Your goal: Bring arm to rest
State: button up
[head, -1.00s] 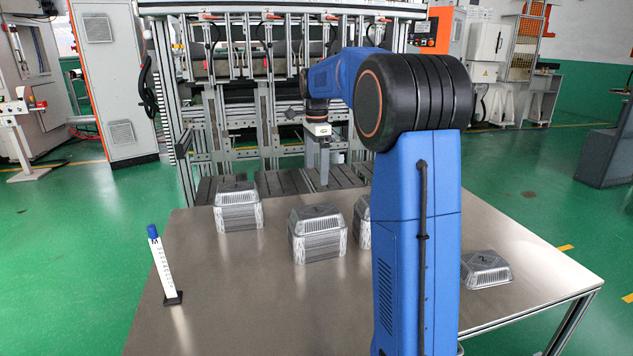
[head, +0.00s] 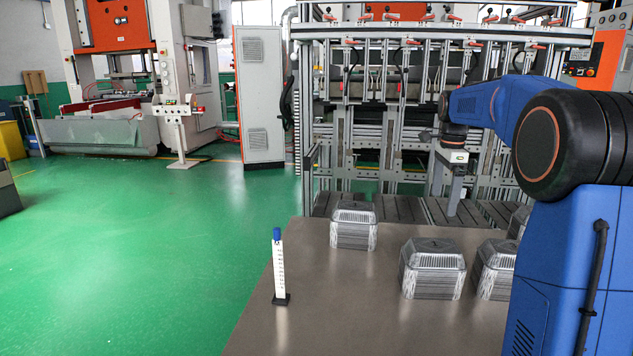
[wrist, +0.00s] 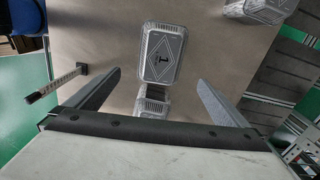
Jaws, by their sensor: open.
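My blue arm fills the right of the head view. My gripper (head: 453,190) hangs pointing down beyond the stacks of foil trays, near the table's far edge. In the wrist view its two fingers (wrist: 155,100) are spread wide, with nothing held between them. A foil tray stack (wrist: 163,52) lies below and ahead of the fingers, apart from them. In the head view, one stack (head: 354,226) stands at the table's far left, another (head: 432,268) in the middle, and a third (head: 495,270) is partly hidden by my arm.
A white marked post with a blue top (head: 279,265) stands on the table's left side. The bare table (head: 340,310) is clear in front. A metal frame machine (head: 400,130) rises behind the table. Green floor (head: 130,260) is open to the left.

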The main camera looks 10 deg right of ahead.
jog(key=s+a+n+t, duration=0.1)
jog(key=s+a+n, duration=0.45)
jog(key=s, duration=0.55)
jog(key=s+a+n+t, duration=0.2)
jog(key=s+a+n, duration=0.4)
jog(key=s, duration=0.4)
jog(key=s+a+f+n+t, duration=0.1)
jog(key=s+a+f+n, duration=0.2)
jog(key=s+f, duration=0.3)
jog(key=s+a+f+n, duration=0.3)
jog(key=s+f+n, duration=0.2)
jog(key=s, duration=0.7)
jog(key=shift+s+a+f+n+t, duration=0.15)
jog(key=shift+a+f+n+t, duration=0.25)
jog(key=shift+f, duration=0.55)
